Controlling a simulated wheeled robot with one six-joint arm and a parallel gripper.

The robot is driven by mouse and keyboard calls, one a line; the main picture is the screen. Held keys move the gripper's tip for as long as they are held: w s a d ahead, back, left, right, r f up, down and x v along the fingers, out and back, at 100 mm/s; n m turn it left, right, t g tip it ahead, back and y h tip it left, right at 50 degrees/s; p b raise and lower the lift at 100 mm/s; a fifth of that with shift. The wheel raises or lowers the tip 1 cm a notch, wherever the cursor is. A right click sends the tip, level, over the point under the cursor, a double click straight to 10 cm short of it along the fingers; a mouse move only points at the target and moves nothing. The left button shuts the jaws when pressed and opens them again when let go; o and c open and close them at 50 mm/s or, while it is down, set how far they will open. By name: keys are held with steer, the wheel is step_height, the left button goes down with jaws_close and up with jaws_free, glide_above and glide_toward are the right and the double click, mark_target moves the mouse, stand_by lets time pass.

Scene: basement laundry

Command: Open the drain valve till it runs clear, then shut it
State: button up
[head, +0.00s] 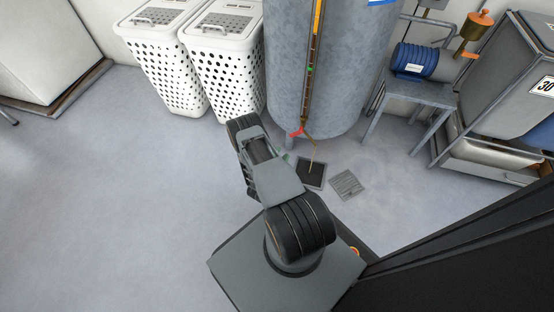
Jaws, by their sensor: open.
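The grey tank (345,70) stands at the top centre. A red valve handle (297,132) shows low on its front. A thin brownish stream runs from the valve down to the dark square floor drain (312,173), so the valve appears at least partly open. My arm reaches up from the base toward the tank's lower left. My gripper cannot be made out; the arm links cover that area. A small greenish bit beside the arm is too small to identify.
A slotted drain grate (348,184) lies on the floor right of the drain. Two white laundry baskets (220,60) stand left of the tank. A blue motor (415,62) sits on a grey stand (420,92) at right. The floor at left is clear.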

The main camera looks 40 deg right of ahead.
steer(key=shift+v, duration=1.7)
